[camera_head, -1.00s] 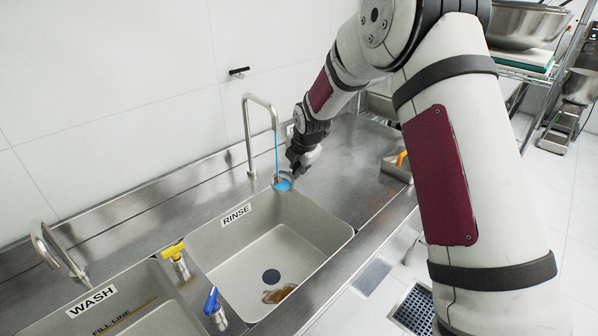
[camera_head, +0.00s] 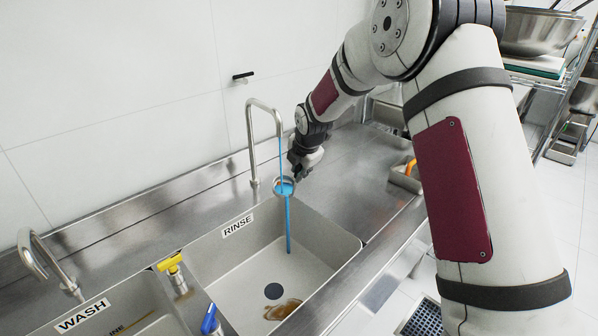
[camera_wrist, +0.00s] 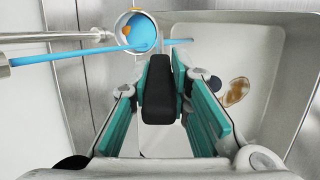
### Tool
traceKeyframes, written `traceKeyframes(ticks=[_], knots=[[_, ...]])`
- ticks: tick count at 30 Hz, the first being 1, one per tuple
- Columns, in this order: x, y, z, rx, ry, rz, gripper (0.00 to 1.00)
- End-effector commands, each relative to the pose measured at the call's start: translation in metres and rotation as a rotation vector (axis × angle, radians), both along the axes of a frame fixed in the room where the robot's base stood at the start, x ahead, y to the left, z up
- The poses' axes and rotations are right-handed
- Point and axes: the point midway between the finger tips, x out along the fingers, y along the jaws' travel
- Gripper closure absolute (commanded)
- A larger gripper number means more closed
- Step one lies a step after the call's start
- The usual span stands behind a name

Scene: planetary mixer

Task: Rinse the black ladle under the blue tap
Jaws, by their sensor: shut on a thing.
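The ladle's black handle (camera_wrist: 158,95) is between the fingers of my gripper (camera_head: 299,168), which is shut on it; the gripper also shows in the wrist view (camera_wrist: 165,68). The ladle's metal bowl (camera_head: 284,186) is below the gripper, under the rinse spout (camera_head: 249,140). In the wrist view the bowl (camera_wrist: 134,32) holds blue water and an orange patch. A blue stream (camera_head: 282,153) runs from the spout into the bowl, and blue water (camera_head: 288,232) falls below it into the rinse basin (camera_head: 320,245). The blue tap handle (camera_head: 210,320) is at the bottom edge.
A brown patch (camera_head: 283,309) lies by the drain (camera_head: 273,291) on the basin floor. The wash basin (camera_head: 130,325), its spout (camera_head: 45,262) and a yellow tap handle (camera_head: 170,262) are to the left. Bare steel counter (camera_head: 345,185) lies right of the ladle.

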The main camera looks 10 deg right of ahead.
Motion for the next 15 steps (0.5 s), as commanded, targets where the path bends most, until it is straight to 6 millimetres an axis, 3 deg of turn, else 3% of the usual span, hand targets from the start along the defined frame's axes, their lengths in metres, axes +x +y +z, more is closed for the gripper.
traceKeyframes(ticks=[15], knots=[[0.0014, -0.009, 0.0003, 0.001, -0.001, -0.002, 1.0]])
